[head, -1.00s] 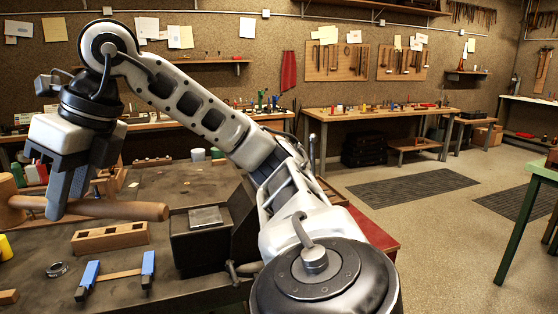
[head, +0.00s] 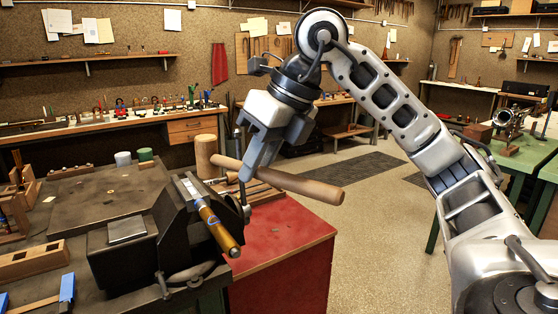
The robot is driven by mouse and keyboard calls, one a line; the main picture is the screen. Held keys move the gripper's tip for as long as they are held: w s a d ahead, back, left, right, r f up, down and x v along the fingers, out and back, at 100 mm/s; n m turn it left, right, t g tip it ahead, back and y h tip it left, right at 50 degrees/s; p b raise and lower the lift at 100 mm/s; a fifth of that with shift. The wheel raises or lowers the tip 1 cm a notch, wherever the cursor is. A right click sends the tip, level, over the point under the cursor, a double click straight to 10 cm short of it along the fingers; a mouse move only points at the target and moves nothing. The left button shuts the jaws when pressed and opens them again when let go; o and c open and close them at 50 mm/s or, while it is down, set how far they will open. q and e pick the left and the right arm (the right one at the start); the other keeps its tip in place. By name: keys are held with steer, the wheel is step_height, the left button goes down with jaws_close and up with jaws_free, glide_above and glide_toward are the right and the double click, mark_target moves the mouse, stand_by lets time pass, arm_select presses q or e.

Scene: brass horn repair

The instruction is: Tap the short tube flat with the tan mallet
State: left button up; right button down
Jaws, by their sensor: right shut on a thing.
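My right gripper (head: 262,170) is shut on the handle (head: 305,187) of the tan mallet. The mallet's wooden cylinder head (head: 205,156) is at the left end of the handle, and the handle slants down to the right. The mallet appears in front of and above the red surface, right of the dark vise (head: 150,245). A slim tube-like piece (head: 209,217) lies slanted along the vise jaws, silvery at its far end, with a blue band and a brass-coloured near end (head: 228,243). I cannot tell which part is the short tube. My left gripper is out of view.
The dark bench top (head: 95,205) holds a wooden block with holes (head: 33,260) and blue-ended clamps (head: 67,287) at the left. A red cabinet top (head: 285,240) stands right of the vise. Wooden strips (head: 250,190) lie behind it. Open floor lies beyond.

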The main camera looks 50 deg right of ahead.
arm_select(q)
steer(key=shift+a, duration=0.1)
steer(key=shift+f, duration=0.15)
arm_select(e)
steer(key=shift+s+d, duration=0.1)
steer(key=shift+s, duration=0.05)
steer(key=shift+f+b, duration=0.6)
steer(key=shift+f, duration=0.05)
arm_select(q)
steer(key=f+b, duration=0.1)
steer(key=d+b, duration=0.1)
steer(key=b, duration=0.1)
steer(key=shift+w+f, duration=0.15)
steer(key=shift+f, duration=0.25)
arm_select(e)
step_height(320, 180, down, 4)
steer(key=shift+f, duration=0.1)
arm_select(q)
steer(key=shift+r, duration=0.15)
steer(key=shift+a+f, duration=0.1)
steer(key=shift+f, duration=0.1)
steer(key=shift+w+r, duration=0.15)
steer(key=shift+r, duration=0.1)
